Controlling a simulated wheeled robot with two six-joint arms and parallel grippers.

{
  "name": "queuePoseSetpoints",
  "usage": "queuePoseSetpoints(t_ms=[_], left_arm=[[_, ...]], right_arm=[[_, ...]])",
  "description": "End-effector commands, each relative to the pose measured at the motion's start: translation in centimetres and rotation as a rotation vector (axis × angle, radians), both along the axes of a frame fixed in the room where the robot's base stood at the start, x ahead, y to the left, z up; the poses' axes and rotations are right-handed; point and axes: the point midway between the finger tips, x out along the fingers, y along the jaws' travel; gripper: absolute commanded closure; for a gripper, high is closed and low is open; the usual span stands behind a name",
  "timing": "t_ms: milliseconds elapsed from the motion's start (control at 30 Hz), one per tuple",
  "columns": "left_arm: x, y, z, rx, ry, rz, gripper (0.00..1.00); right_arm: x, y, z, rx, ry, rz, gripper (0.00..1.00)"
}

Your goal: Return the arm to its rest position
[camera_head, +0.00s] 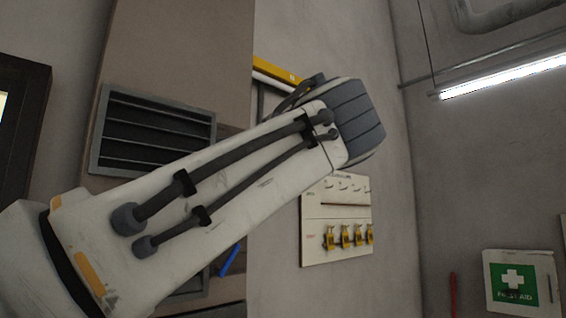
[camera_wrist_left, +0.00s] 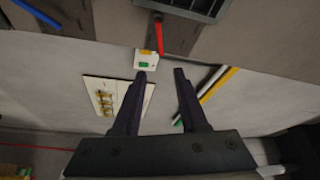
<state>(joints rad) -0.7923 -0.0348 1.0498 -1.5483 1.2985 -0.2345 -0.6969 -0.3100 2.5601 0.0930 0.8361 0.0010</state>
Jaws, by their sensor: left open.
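My left arm (camera_head: 210,190) comes in from the left in the head view, a white link with dark cables, raised across the middle of the picture. Its gripper is out of the head view. In the left wrist view, my left gripper (camera_wrist_left: 161,73) has its two dark fingers apart, with nothing between them but background wall. The right gripper is in neither view.
A wall panel with yellow padlocks (camera_head: 337,194) hangs beyond the arm; it also shows in the left wrist view (camera_wrist_left: 92,85). A first aid box (camera_head: 497,266) is at lower right. A wall vent (camera_head: 150,110) and a lit tube lamp (camera_head: 505,76) also show.

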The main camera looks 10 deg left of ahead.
Motion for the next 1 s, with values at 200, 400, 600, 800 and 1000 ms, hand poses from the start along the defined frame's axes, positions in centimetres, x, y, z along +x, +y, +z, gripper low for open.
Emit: queuePoseSetpoints(t_ms=[200, 400, 600, 800, 1000], left_arm=[[0.0, 0.0, 0.0, 0.0, 0.0, 0.0, 0.57], [0.1, 0.0, 0.0, 0.001, 0.001, -0.001, 0.57], [1.9, -2.1, -4.8, -0.011, 0.12, -0.081, 0.57], [3.3, -6.3, -18.4, -0.103, 0.442, -0.245, 0.57], [-0.1, -8.5, -33.2, -0.279, 0.782, -0.325, 0.57]], right_arm=[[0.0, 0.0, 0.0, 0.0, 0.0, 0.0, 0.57], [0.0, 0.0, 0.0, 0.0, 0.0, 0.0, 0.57], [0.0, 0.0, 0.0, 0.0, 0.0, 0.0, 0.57], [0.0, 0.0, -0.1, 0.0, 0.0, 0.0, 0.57], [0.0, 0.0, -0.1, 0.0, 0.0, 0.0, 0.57]])
